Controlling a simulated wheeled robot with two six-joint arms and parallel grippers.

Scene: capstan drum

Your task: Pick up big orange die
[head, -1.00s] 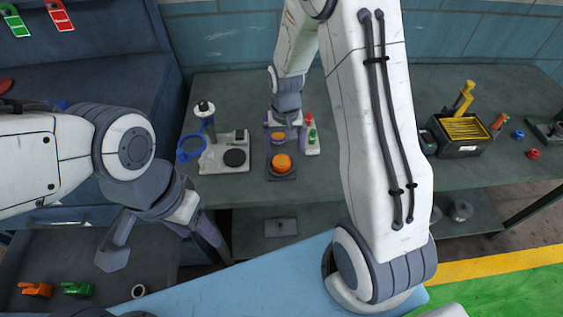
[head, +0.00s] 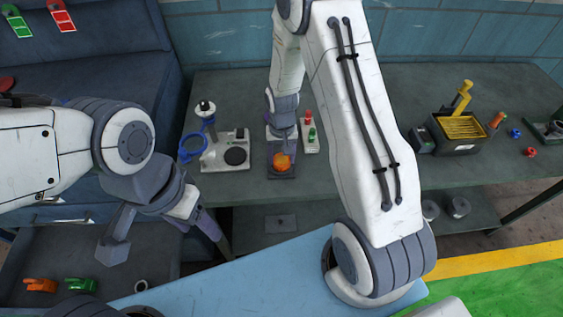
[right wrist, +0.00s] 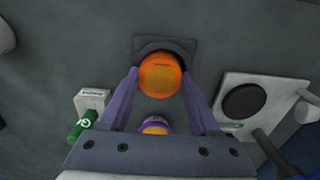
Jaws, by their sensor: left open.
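The big orange die (head: 281,161), a rounded orange block, sits on a dark square base on the workbench; it also shows in the right wrist view (right wrist: 160,75). My right gripper (head: 282,150) is over it from behind, partly hiding it. In the right wrist view its purple fingers (right wrist: 160,78) stand apart, one on each side of the die, with their tips close to its sides; I cannot tell if they touch it. A smaller purple-and-orange piece (right wrist: 155,126) shows nearer the palm. My left gripper (head: 160,238) is open and empty at the left, away from the bench.
A pale plate with a black disc (head: 236,155) and a blue ring (head: 191,147) stand left of the die. A small block with a green piece (head: 312,134) is close on its right. A black box with yellow contents (head: 459,127) is further right.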

